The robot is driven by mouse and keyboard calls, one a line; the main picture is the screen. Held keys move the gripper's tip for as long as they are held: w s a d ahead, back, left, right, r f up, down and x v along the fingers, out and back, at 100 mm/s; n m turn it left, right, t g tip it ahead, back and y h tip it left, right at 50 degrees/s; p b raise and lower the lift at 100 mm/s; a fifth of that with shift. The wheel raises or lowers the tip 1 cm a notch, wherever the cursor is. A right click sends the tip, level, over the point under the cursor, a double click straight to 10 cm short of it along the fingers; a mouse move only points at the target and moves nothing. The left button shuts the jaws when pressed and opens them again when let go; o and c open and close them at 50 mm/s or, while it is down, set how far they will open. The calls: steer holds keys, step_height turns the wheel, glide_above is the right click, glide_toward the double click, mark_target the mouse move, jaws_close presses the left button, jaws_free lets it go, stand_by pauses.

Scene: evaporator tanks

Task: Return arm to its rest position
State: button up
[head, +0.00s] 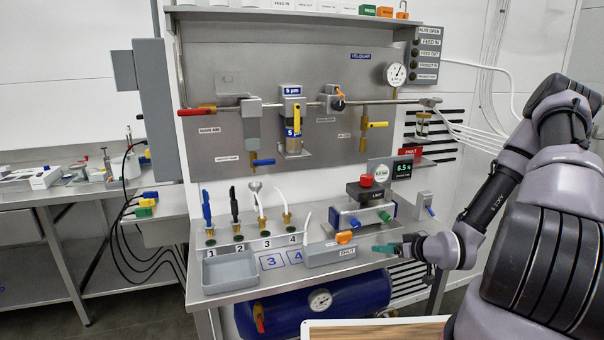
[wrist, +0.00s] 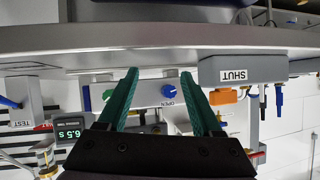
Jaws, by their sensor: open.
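My arm (head: 545,215) comes in from the right side of the head view, bent down toward the front right of the steel bench. My gripper (head: 384,248) has green fingers and points left, close to the bench's front edge and to the right of the grey box marked SHUT (head: 330,253). The wrist view is upside down; there my gripper (wrist: 160,76) shows its two green fingers spread apart with nothing between them. Beyond the fingers is a grey block with a blue knob marked OPEN (wrist: 169,92). The SHUT box (wrist: 238,72) also shows there, beside the fingers.
A grey tray (head: 230,272) sits at the bench's left front, below several numbered hoses. A red button on a black box (head: 367,181) stands behind the gripper. A blue tank (head: 345,296) lies under the bench. The pipe panel (head: 320,60) rises behind.

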steer(key=d+r, duration=0.1)
steer(key=w+d+r+g+h, duration=0.1)
steer(key=r, duration=0.1)
steer(key=d+r+h, duration=0.1)
steer(key=d, duration=0.1)
steer(key=shift+w+r+g, duration=0.15)
steer(key=shift+w+g, duration=0.1)
steer(key=shift+g, duration=0.15)
steer(key=s+d+r+m+g+h, duration=0.1)
steer(key=d+r+h, duration=0.1)
steer(key=r, duration=0.8)
steer(key=s+d+r+m+g+h, duration=0.1)
steer(key=s+d+r+m+h, duration=0.15)
steer(key=r, duration=0.75)
steer(key=s+a+r+m+y, duration=0.1)
steer(key=s+a+r+m, duration=0.1)
steer(key=s+a+r, duration=0.3)
steer(key=s+a+r+m+y, duration=0.1)
steer(key=s+a+r+m, duration=0.2)
steer(key=s+r, duration=1.1)
steer(key=shift+s+a+r, duration=0.2)
steer(key=shift+a+r, duration=0.1)
steer(key=shift+a, duration=0.7)
steer(key=shift+t, duration=0.3)
steer(key=c, duration=0.3)
